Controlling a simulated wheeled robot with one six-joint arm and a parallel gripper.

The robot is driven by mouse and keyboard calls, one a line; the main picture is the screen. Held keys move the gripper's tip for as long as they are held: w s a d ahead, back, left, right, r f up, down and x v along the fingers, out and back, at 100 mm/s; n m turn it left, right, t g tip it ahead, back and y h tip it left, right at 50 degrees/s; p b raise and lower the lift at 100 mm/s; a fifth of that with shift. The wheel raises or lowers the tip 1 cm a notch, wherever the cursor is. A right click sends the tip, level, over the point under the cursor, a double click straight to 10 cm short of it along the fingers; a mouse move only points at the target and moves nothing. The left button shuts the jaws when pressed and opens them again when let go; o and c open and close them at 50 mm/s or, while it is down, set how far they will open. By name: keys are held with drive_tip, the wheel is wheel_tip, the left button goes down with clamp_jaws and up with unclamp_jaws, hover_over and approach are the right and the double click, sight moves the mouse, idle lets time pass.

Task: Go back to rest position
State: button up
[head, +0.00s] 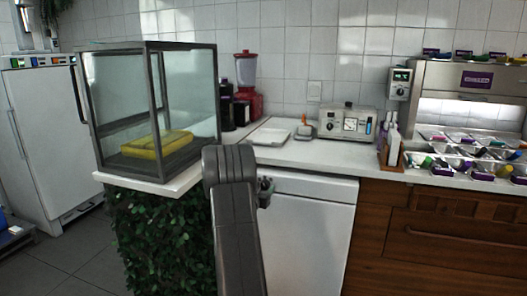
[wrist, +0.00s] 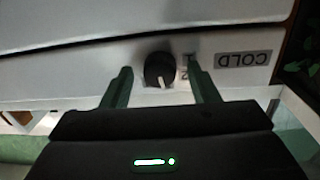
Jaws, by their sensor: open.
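My gripper (wrist: 158,72) is open, with its two green-grey fingers spread in the wrist view. A round black knob (wrist: 159,69) with a pale pointer shows between the fingertips, on a pale panel beside an upside-down COLD label (wrist: 243,59). I cannot tell how deep the knob sits between the fingers or whether they touch it. In the head view my grey arm rises from the bottom and bends over at the white cabinet (head: 305,230). Only a small part of the gripper end shows at the arm's right side; the knob is hidden there.
A glass case (head: 148,62) with a yellow object (head: 158,145) stands left of my arm, above a leafy front (head: 150,235). The white counter (head: 290,155) carries a white tray (head: 269,137), a red blender (head: 246,80) and a control box (head: 347,122). Topping trays (head: 470,150) fill the right.

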drive_tip(key=n+p, duration=0.1)
drive_tip(key=n, duration=0.2)
drive_tip(key=shift+n, duration=0.4)
drive_tip(key=p+v, duration=0.1)
drive_tip(key=v, duration=1.2)
drive_tip(key=shift+s, duration=0.15)
